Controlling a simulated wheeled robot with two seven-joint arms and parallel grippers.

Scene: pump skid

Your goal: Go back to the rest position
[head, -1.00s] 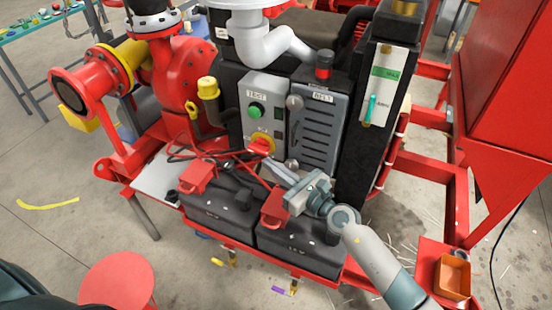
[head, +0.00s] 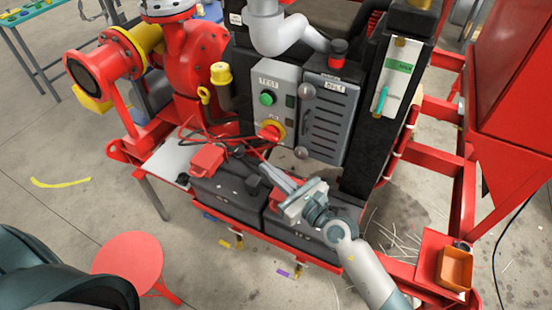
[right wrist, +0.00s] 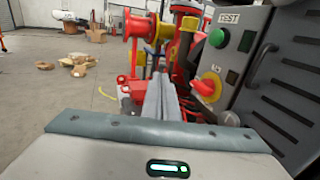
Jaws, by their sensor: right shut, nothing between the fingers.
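My right gripper (head: 272,176) is shut and empty. In the head view it hangs above the black batteries (head: 232,190), in front of the grey control box (head: 275,98). Its fingers (right wrist: 163,98) show in the right wrist view, closed together and pointing toward the red pump. The control box has a green button (head: 267,98) and a red knob on a yellow ring (head: 270,131), to the right of the fingers in the wrist view. My left gripper is not in view.
A red pump (head: 195,55) with a flanged pipe stands at the left. A grey louvred panel (head: 328,118) is right of the control box. Red frame rails (head: 440,160) and an orange bin (head: 455,268) lie at the right. A round red stool (head: 130,258) stands at the lower left.

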